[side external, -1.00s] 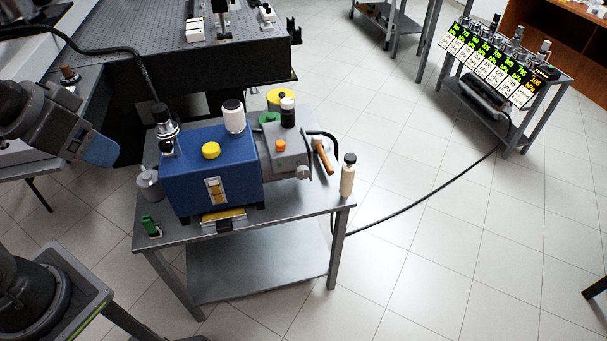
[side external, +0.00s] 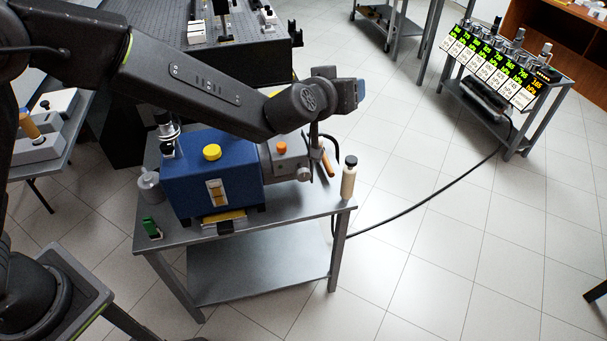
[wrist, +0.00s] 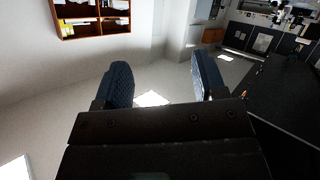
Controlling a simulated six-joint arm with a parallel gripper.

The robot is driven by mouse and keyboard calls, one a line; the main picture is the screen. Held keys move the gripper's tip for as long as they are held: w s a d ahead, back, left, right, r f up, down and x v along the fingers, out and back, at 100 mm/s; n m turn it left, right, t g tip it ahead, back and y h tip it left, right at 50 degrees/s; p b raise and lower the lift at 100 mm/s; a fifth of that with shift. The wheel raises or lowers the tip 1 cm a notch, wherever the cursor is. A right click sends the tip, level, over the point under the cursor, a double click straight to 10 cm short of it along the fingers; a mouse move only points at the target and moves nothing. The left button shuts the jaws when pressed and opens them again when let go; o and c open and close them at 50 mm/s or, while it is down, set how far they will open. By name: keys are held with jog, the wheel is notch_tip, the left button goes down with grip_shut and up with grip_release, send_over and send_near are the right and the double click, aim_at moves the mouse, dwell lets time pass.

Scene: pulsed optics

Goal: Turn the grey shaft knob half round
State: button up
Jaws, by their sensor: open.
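A small light-grey round knob (side external: 304,173) sticks out of the front of the grey block (side external: 287,160), at the right end of the blue box (side external: 205,178). It looks like the grey shaft knob, though no label is readable. My gripper (side external: 357,90) is above and to the right of the block in the side view, well apart from the knob, with its fingers mostly hidden by the wrist. In the wrist view my gripper (wrist: 162,72) has two blue fingers spread wide with nothing between them. The knob is not visible in the wrist view.
On the metal cart (side external: 255,225) stand a black-capped cream bottle (side external: 348,177), an orange handle (side external: 327,162) and a grey container (side external: 149,185). An orange knob (side external: 282,147) tops the block. My arm hides the cart's back items. The right-hand floor (side external: 430,240) is mostly clear, crossed by a cable.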

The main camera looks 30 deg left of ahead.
jog(key=d+f+n+y, duration=0.25)
jog(key=f+y, duration=0.25)
jog(key=f, duration=0.8)
jog(key=g+y, duration=0.1)
jog(key=y, duration=0.7)
send_near(304, 177)
jog(key=x, duration=1.1)
jog(key=shift+f, duration=0.15)
jog(key=shift+d, duration=0.1)
jog(key=c, duration=0.9)
jog(key=shift+c, duration=0.2)
